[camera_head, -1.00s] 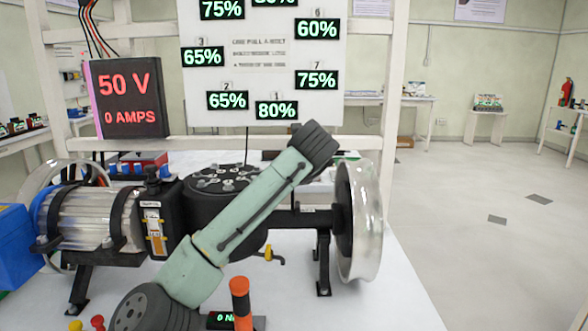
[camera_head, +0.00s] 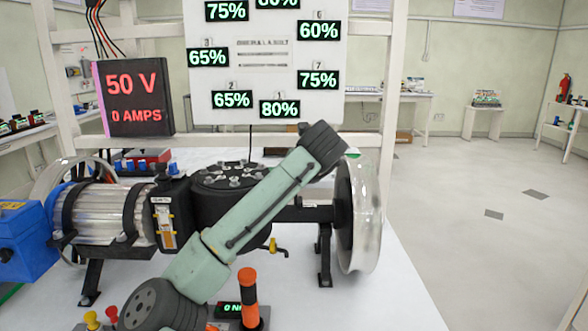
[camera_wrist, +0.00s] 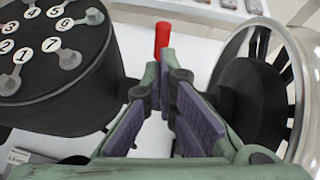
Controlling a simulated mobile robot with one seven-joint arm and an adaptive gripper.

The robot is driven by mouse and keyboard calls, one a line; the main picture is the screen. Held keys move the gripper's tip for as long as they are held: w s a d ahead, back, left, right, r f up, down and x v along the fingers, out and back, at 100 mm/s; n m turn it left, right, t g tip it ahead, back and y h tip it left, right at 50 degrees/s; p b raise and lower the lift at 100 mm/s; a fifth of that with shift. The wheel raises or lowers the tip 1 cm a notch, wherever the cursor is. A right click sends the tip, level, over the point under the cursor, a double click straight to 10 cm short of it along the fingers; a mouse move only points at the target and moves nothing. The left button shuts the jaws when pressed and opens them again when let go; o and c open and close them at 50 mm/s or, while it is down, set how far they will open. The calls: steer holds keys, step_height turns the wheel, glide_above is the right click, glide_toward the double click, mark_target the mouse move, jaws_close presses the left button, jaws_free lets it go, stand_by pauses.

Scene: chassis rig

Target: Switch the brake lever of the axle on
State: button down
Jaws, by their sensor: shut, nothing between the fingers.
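In the wrist view, my gripper (camera_wrist: 165,78) is shut with nothing between its fingers. It is between the black round hub with numbered bolts (camera_wrist: 55,60) and the clear-rimmed wheel (camera_wrist: 255,95). A red handle (camera_wrist: 162,38) stands just beyond the fingertips; I cannot tell whether they touch it or whether it is the brake lever. In the head view, my arm hides the gripper and part of the axle (camera_head: 300,214). The wheel (camera_head: 362,215) is at the axle's right end. A yellow-handled lever (camera_head: 278,248) hangs below the axle.
An orange-and-black upright handle (camera_head: 248,295) stands by a small green display (camera_head: 228,308) at the front. A silver motor (camera_head: 100,215) and blue box (camera_head: 22,240) are left. A 50 V display (camera_head: 138,95) hangs behind. White table (camera_head: 385,300) is clear at front right.

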steer(key=s+d+r+b, duration=0.1)
steer(key=s+r+b, duration=0.1)
steer(key=s+r, duration=0.4)
step_height(320, 180, up, 2)
steer(key=shift+d+r, duration=0.25)
